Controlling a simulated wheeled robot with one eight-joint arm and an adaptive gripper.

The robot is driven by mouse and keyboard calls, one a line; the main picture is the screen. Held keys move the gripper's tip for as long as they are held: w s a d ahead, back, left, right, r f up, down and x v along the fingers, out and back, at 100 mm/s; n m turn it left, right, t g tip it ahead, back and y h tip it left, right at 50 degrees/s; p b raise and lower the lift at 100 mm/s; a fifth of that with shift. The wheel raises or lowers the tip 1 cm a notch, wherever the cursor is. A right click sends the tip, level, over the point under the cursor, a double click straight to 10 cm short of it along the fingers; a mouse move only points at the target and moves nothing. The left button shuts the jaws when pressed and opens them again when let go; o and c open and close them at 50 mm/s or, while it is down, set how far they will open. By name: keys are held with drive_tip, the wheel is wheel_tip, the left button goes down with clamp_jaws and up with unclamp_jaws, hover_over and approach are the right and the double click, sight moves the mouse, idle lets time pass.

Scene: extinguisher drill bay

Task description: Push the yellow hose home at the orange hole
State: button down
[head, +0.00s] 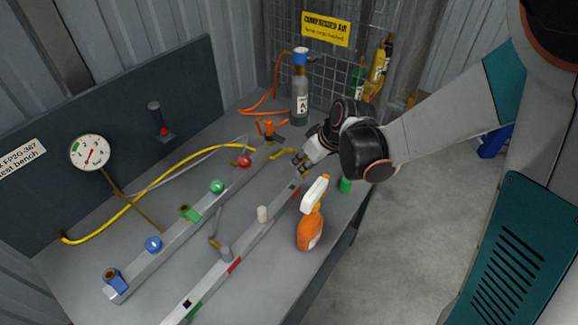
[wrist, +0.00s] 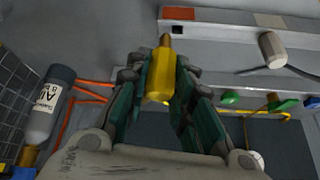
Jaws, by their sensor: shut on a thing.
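My gripper (wrist: 160,85) is shut on the yellow hose end (wrist: 161,76), seen in the wrist view, whose brass tip (wrist: 165,42) points away from my palm. In the head view my gripper (head: 302,164) is at the far end of the front rail (head: 262,224), and the yellow hose (head: 150,194) trails back along the bench. An orange-red patch (wrist: 179,13) marks the rail in the wrist view, with a dark square opening (wrist: 177,31) beside it. The tip is near this opening and appears apart from it. The same patch shows in the head view (head: 295,187).
An orange spray bottle (head: 311,222) stands close beside the front rail. The back rail (head: 160,257) carries coloured valves, with an orange fitting (head: 270,130) at its far end. A grey air bottle (head: 300,92) stands behind.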

drive_tip(key=shift+w+a+f+n+y+b, duration=0.2)
drive_tip(key=shift+a+f+n+y+b, duration=0.3)
drive_tip(key=shift+a+f+n+b, duration=0.8)
drive_tip(key=shift+m, duration=0.3)
drive_tip(key=shift+a+f+b, duration=0.15)
drive_tip(key=shift+f+b, duration=1)
drive_tip(key=shift+f, duration=0.05)
drive_tip(key=shift+a+f+b, duration=0.1)
drive_tip(key=shift+f+b, duration=1.05)
idle(1.5)
drive_tip(key=c, duration=1.3)
unclamp_jaws()
